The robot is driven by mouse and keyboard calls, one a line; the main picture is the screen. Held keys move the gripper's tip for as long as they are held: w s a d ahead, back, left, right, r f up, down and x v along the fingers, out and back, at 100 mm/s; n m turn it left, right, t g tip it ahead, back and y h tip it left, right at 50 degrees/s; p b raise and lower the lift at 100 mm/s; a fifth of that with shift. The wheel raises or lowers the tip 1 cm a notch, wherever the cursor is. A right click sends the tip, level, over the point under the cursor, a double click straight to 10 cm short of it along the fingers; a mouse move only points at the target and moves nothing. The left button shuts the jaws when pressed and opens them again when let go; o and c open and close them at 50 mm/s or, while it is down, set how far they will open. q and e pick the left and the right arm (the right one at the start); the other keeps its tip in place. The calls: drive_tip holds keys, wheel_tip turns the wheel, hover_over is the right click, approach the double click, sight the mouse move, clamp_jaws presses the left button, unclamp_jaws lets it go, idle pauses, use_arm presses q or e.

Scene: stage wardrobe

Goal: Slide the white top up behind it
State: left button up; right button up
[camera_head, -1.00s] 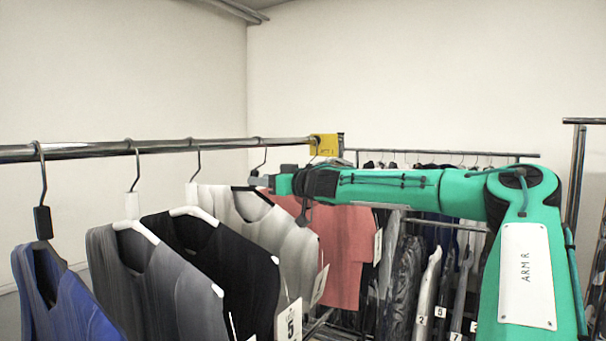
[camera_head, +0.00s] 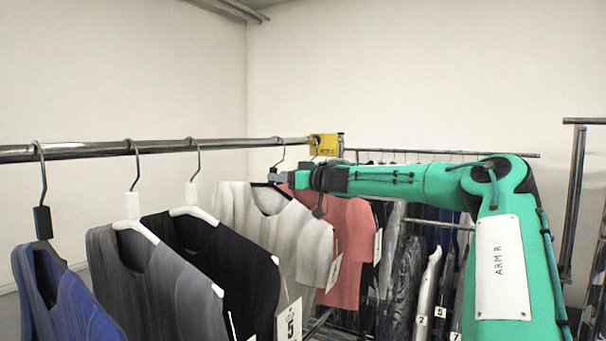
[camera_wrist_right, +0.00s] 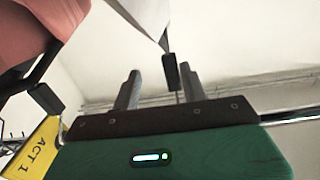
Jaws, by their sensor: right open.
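The white top (camera_head: 290,232) hangs from the rail on a dark hanger, between the black top (camera_head: 232,265) and the coral top (camera_head: 352,235). My right gripper (camera_head: 276,178) is at the neck of its hanger, just under the rail. In the right wrist view, the open gripper (camera_wrist_right: 158,88) has a finger on each side of the hanger's dark neck block (camera_wrist_right: 170,72); whether either finger touches it I cannot tell. The coral top also shows at upper left there (camera_wrist_right: 25,30). My left gripper is out of view.
The metal rail (camera_head: 90,149) ends near a yellow "ACT 1" card (camera_head: 324,145), just past the coral top's hanger. Grey and blue tops hang farther left. A second rack with several garments stands behind at right.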

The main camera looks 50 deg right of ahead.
drive_tip(key=shift+d, duration=4.75)
drive_tip(key=s+b, duration=0.1)
drive_tip(key=s, duration=1.1)
drive_tip(key=shift+s+b, duration=0.15)
drive_tip(key=shift+b, duration=0.2)
drive_tip(key=shift+a, duration=0.1)
